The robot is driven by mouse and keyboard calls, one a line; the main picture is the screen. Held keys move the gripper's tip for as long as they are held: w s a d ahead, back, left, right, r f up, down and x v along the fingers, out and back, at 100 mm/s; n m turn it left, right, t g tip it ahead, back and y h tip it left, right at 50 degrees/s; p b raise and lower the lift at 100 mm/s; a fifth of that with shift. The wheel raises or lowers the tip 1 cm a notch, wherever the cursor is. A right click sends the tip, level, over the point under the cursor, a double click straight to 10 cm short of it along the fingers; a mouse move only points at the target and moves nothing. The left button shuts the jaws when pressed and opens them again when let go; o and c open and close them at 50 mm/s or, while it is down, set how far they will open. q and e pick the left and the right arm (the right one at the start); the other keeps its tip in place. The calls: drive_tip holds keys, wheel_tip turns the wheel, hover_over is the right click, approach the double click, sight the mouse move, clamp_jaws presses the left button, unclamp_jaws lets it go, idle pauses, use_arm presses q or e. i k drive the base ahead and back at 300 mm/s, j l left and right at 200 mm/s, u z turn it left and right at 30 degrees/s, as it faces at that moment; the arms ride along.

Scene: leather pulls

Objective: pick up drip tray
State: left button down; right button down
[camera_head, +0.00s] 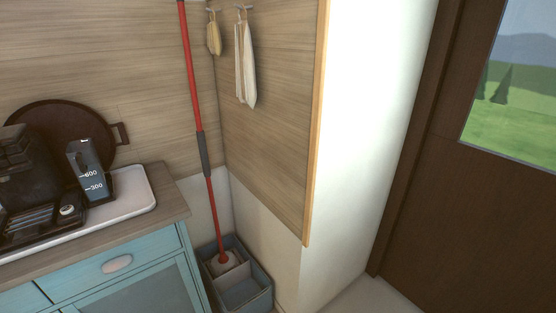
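A black slatted tray (28,226), which looks like the drip tray, is at the lower left on the counter. It sits at the front foot of a dark machine (25,165) that is cut off by the left edge. A small round knob or dial (68,210) is at its right end. Both rest on a white tray (138,205) with a raised rim. Neither of my grippers is in view.
A dark water container (88,172) marked 600 and 300 stands beside the machine. A round brown pan (70,128) leans on the wall behind. The wooden counter (172,195) tops a teal cabinet (130,275). A red mop (193,80) stands in a grey bucket (245,292). A dark door (480,200) is right.

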sight(31, 224)
drive_tip(key=u, duration=1.75)
